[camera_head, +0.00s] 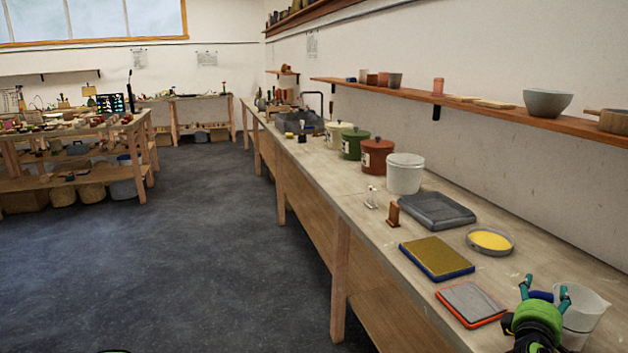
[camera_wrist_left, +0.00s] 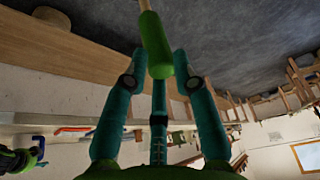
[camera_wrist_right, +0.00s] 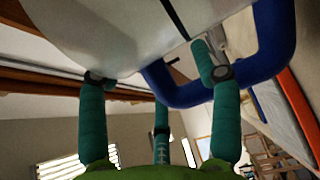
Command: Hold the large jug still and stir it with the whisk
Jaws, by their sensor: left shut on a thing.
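The large jug (camera_head: 585,307) is pale and stands at the near right of the bench, its blue handle (camera_head: 541,296) facing my right gripper (camera_head: 545,289). In the right wrist view the jug body (camera_wrist_right: 120,30) fills the top. The blue handle (camera_wrist_right: 275,50) lies between and behind my open right fingers (camera_wrist_right: 155,72); whether they touch it I cannot tell. In the left wrist view my left gripper (camera_wrist_left: 158,70) is shut on a green handle (camera_wrist_left: 152,42) with a pale rod end, seemingly the whisk. Its wires are hidden. The head view does not show the left fingers.
Beside the jug lie a red-edged grey tray (camera_head: 472,304), a blue-edged tray (camera_head: 437,258) and a round yellow-filled dish (camera_head: 490,241). A grey tray (camera_head: 436,210) and several lidded pots stand farther back. A wall shelf (camera_head: 480,105) runs above.

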